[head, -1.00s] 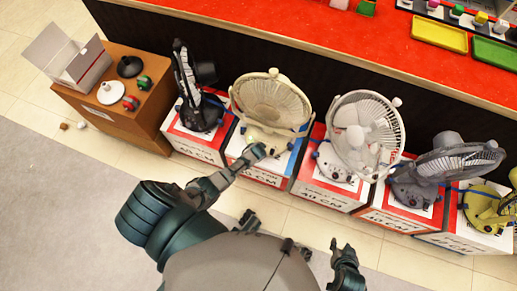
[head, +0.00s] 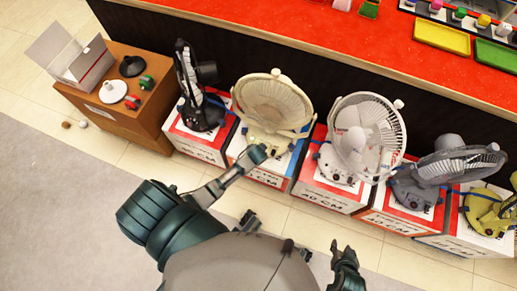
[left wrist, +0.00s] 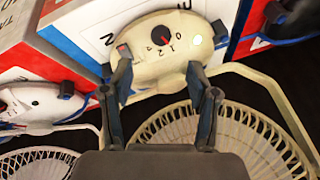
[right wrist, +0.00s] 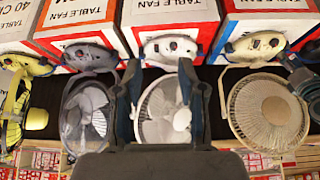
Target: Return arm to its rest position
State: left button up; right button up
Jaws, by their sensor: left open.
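My left arm (head: 212,192) reaches from the left toward the cream fan (head: 272,103). My left gripper (head: 254,157) is near that fan's base. In the left wrist view its two fingers are apart (left wrist: 158,64), over the cream base with a black dial (left wrist: 164,42). Nothing is seen held between them. I cannot tell whether a finger touches the base. My right gripper (head: 345,252) is low in the head view, away from the fans. In the right wrist view its fingers are apart (right wrist: 158,68), empty, with a white fan (right wrist: 164,110) beyond them.
Several fans stand on boxes along the counter (head: 290,38), including a black fan (head: 200,95), a white fan (head: 362,135) and a grey fan (head: 440,170). A wooden cabinet (head: 150,120) stands at left. The floor (head: 70,200) at lower left is largely clear.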

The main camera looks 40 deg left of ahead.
pick_arm(q)
jog(key=shift+s+d+r, duration=0.1)
jog(key=shift+s+r, duration=0.15)
jog(key=shift+r, duration=0.35)
jog(key=s+d+f+g+h+p, duration=0.1)
jog(key=s+d+f+p, duration=0.1)
jog(key=s, duration=0.7)
jog(key=s+d+f+g+h+p, duration=0.1)
jog(key=s+p, duration=0.3)
jog(key=s, duration=0.5)
jog(key=s+d+f+g+p, duration=0.1)
jog(key=s+d+f+p, duration=0.1)
jog(key=s, duration=0.8)
jog(key=shift+d+f+m+h+p, duration=0.4)
jog(key=shift+d+p, duration=0.3)
jog(key=shift+p, duration=0.05)
pick_arm(e)
jog(key=s+d+f+g, duration=0.1)
jog(key=s+f, duration=0.4)
jog(key=f, duration=0.5)
jog(key=s+d+f+g, duration=0.1)
jog(key=s+f+g, duration=0.2)
jog(key=f, duration=0.7)
jog(key=shift+s+d+f+g+h, duration=0.15)
jog(key=shift+s+f+g+h, duration=0.2)
jog(key=shift+s, duration=0.65)
